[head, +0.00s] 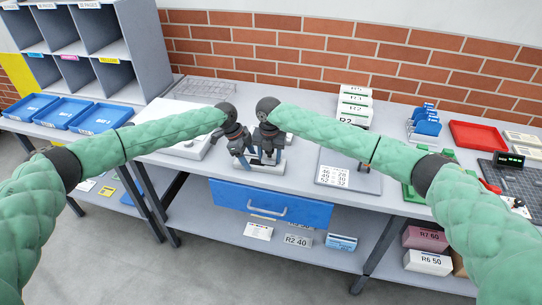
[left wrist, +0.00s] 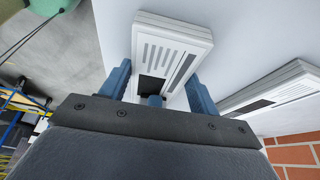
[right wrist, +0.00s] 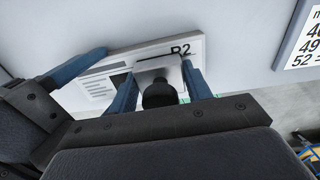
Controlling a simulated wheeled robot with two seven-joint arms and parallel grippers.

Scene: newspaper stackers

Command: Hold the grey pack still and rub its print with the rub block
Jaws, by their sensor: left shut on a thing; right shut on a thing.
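The grey pack (head: 270,182) lies flat on the grey bench, near its front edge above the blue drawer. Its printed top with dark bars shows in the left wrist view (left wrist: 175,42). My left gripper (head: 241,157) has one finger on each side of the pack and is shut on it. My right gripper (head: 268,155) is shut on the rub block (right wrist: 158,66), a pale plate with a black knob. The block is over the pack's top beside the "R2" mark, which shows in the right wrist view. I cannot tell whether it touches the print.
A white slab-like unit (head: 180,118) stands left of the pack, and a number sheet (head: 334,176) lies on a plate to its right. White R packs (head: 353,108) are stacked behind. A red tray (head: 483,136) is at far right. The blue drawer (head: 270,203) is below the bench top.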

